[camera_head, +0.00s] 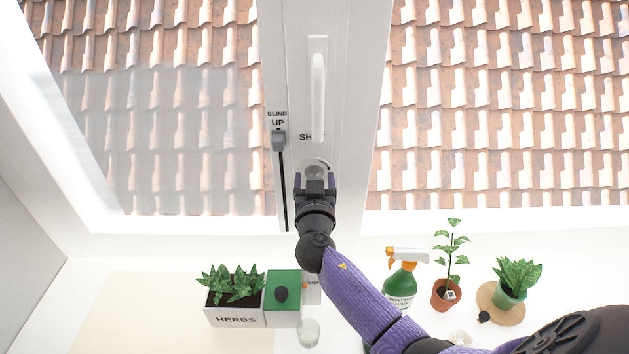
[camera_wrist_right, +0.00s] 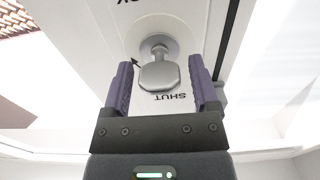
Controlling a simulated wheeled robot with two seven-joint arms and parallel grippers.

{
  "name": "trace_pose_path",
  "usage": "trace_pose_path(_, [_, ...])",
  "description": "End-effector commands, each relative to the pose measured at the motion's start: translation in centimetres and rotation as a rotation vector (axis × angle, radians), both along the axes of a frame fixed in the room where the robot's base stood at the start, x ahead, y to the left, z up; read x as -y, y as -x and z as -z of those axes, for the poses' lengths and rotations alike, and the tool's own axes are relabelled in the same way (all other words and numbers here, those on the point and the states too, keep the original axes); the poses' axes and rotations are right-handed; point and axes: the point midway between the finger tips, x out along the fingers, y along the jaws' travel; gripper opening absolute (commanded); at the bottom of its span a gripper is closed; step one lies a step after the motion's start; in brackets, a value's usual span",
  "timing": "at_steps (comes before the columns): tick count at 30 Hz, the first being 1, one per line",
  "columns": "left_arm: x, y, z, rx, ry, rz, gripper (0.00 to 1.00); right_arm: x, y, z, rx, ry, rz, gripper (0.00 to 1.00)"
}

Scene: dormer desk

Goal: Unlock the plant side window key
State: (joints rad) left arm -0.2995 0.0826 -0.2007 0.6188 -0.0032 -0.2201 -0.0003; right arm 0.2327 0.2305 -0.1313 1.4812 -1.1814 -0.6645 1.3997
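The silver window key (camera_wrist_right: 158,76) sits on a round plate on the white window frame. In the wrist view its flat, wide head lies between the two purple fingers of my right gripper (camera_wrist_right: 161,84), with a small gap on each side. A black arrow mark is left of it, and the word SHUT shows upside down below. In the head view the right gripper (camera_head: 315,181) is at the lock plate (camera_head: 317,166), and the key is mostly hidden there. The right gripper is open. My left gripper is not in view.
A long white window handle (camera_head: 318,90) is above the lock. A grey blind slider (camera_head: 278,140) is left of it. On the sill stand a herb box (camera_head: 236,319), a green spray bottle (camera_head: 399,288), a terracotta pot (camera_head: 445,296), a green pot (camera_head: 510,296) and a glass (camera_head: 309,332).

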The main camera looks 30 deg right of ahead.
Motion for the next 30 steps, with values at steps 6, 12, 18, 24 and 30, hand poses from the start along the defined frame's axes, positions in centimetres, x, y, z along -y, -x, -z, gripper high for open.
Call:
trace_pose_path(6, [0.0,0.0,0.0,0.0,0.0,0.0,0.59,0.0,0.0,0.0,0.0,0.0,0.0,0.28])
trace_pose_path(12, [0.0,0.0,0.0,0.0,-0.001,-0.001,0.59,0.0,0.0,0.0,0.0,0.0,0.0,0.0])
trace_pose_path(18, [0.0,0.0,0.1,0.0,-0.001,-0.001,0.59,0.0,0.0,0.0,-0.01,0.017,0.0,0.0])
trace_pose_path(24, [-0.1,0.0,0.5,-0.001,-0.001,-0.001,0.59,-0.1,0.0,0.1,-0.056,0.095,-0.001,0.0])
trace_pose_path(30, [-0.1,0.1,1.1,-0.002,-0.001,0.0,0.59,-0.1,0.0,0.1,-0.142,0.234,0.0,0.0])
